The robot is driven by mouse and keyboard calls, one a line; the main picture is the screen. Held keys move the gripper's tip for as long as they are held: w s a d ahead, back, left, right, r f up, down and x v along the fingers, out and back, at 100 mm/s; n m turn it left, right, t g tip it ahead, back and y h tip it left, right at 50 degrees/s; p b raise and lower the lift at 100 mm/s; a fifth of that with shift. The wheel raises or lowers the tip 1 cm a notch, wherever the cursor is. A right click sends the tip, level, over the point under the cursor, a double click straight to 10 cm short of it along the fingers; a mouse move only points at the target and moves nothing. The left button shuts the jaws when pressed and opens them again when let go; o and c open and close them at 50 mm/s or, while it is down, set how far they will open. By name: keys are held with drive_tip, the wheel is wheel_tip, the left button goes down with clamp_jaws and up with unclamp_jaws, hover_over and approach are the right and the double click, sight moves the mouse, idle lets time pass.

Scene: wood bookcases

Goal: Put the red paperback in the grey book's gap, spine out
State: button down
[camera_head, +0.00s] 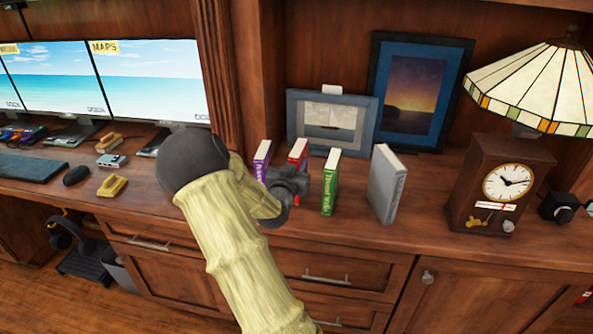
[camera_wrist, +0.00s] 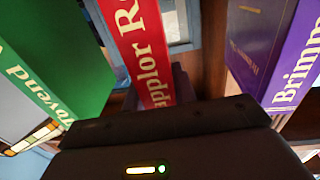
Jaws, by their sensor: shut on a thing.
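The red paperback (camera_head: 298,152) stands upright between the purple book (camera_head: 262,160) and the green book (camera_head: 331,182) on the wooden counter. My gripper (camera_head: 293,180) is in front of it, shut on it, and hides its lower part. In the wrist view the red paperback (camera_wrist: 148,50) rises straight ahead with its lettered spine toward me. The green book (camera_wrist: 55,60) is on its left and the purple book (camera_wrist: 262,50) on its right, both apart from it. The grey book (camera_head: 387,185) stands upright further right, with an open space between it and the green book.
Two framed pictures (camera_head: 330,123) (camera_head: 419,95) lean at the back. A wooden clock (camera_head: 500,183) and a stained-glass lamp (camera_head: 535,88) stand to the right. Monitors (camera_head: 150,80) and a keyboard (camera_head: 30,168) are on the left. Counter between the grey book and clock is clear.

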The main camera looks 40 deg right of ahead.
sight(296, 152)
wheel_tip(296, 152, up, 8)
drive_tip(key=shift+r+p, duration=0.2)
drive_tip(key=shift+p, duration=0.3)
